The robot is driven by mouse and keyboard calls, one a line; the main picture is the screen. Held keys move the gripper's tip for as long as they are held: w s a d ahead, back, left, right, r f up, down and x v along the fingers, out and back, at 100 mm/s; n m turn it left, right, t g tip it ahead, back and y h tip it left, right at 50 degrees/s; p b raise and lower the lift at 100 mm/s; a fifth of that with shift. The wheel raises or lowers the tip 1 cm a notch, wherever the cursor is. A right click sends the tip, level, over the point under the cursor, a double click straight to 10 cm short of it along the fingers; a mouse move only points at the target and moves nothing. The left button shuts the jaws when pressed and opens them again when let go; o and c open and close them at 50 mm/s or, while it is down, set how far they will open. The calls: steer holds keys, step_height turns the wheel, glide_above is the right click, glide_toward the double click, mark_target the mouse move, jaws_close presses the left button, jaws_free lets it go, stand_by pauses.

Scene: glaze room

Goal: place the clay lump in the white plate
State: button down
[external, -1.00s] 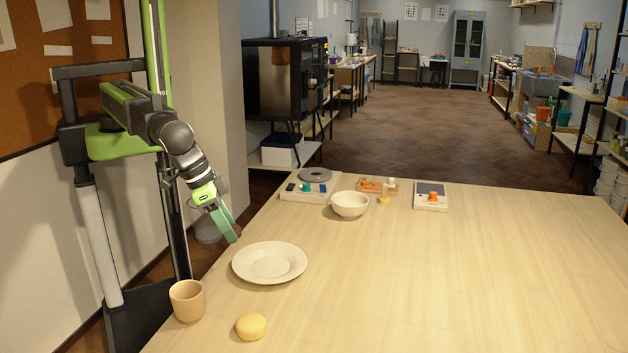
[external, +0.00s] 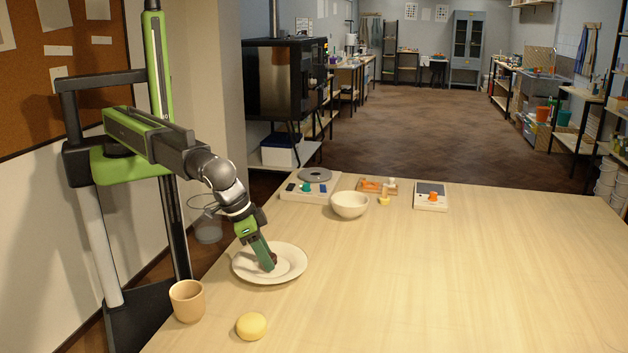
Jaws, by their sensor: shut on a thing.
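The white plate (external: 244,266) lies on the near left part of the wooden table. My gripper (external: 270,264) points down over the middle of the plate and is shut on a small dark reddish-brown lump (external: 273,259), which I take as the clay lump. The green fingers hide most of the lump. I cannot tell whether the lump touches the plate or hangs just above it.
A tan cup (external: 187,301) stands in front of the plate to the left, and a round yellow object (external: 251,326) lies in front of it. A white bowl (external: 350,205) stands behind. A scale (external: 430,196) and small items sit at the back edge. The table's right side is clear.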

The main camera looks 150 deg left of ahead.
steer(key=c, duration=0.9)
jaws_free()
steer(key=shift+d+r+p, duration=0.1)
steer(key=shift+r+p, duration=0.25)
steer(key=shift+r, duration=0.1)
steer(key=p+v, duration=1)
steer(key=v, duration=0.1)
steer(key=shift+r, duration=0.15)
steer(key=s+d+f+m+g+h, duration=0.1)
steer(key=s+d+m+h, duration=0.3)
steer(key=s+d+m, duration=1)
steer(key=s+d, duration=0.3)
steer(key=d, duration=0.2)
steer(key=shift+s+d+f+g, duration=0.3)
steer(key=shift+d+f, duration=0.1)
